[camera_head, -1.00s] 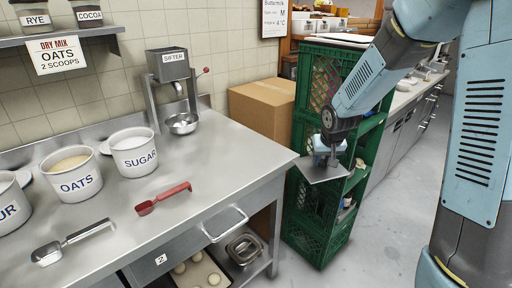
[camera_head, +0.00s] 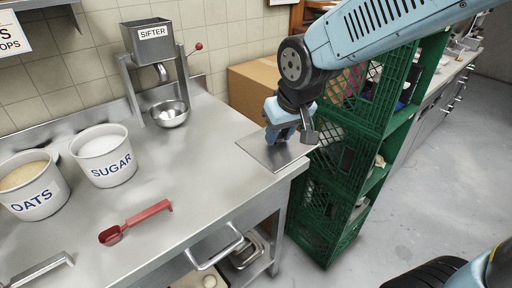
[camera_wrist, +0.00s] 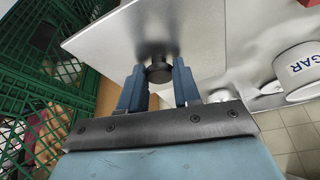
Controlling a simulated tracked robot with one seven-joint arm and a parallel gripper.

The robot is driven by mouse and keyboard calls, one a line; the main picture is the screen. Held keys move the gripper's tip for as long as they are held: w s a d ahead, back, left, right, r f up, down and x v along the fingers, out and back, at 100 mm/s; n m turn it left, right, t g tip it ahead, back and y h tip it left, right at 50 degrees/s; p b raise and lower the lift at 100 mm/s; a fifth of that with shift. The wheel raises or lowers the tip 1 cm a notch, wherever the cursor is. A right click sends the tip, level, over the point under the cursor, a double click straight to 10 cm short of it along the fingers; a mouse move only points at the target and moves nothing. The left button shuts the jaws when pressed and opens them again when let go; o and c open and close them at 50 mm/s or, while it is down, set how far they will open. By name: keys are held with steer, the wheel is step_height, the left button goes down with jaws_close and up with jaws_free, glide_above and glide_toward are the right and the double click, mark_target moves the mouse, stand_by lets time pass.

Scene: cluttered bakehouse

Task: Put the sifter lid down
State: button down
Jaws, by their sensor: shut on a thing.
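The sifter lid is a flat grey metal plate (camera_head: 258,152) with a dark round knob (camera_wrist: 158,70). My gripper (camera_head: 280,140) is shut on the knob, with one blue finger on each side of it in the wrist view (camera_wrist: 159,84). The lid is over the right end of the steel counter, close to its edge. I cannot tell whether it touches the counter top. The sifter (camera_head: 152,36) stands at the back of the counter, with a metal bowl (camera_head: 169,118) under its spout.
A sugar tub (camera_head: 105,160), an oats tub (camera_head: 38,195) and a red scoop (camera_head: 135,222) are left on the counter (camera_head: 195,165). Green crates (camera_head: 322,190) and a cardboard box (camera_head: 250,90) stand beyond its right end. The counter middle is clear.

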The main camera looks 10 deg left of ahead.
steer(key=w+a+f, duration=0.2)
steer(key=w+f, duration=0.1)
steer(key=w+a+f, duration=0.3)
steer(key=w, duration=0.1)
steer(key=w+a+f, duration=0.2)
steer(key=w+f, duration=0.1)
steer(key=shift+w+a, duration=0.15)
steer(key=shift+a, duration=0.1)
steer(key=shift+w+a+f, duration=0.1)
steer(key=shift+f, duration=0.1)
step_height(320, 180, down, 3)
steer(key=shift+w+f, duration=0.1)
steer(key=shift+f, duration=0.1)
steer(key=c, duration=0.8)
jaws_free()
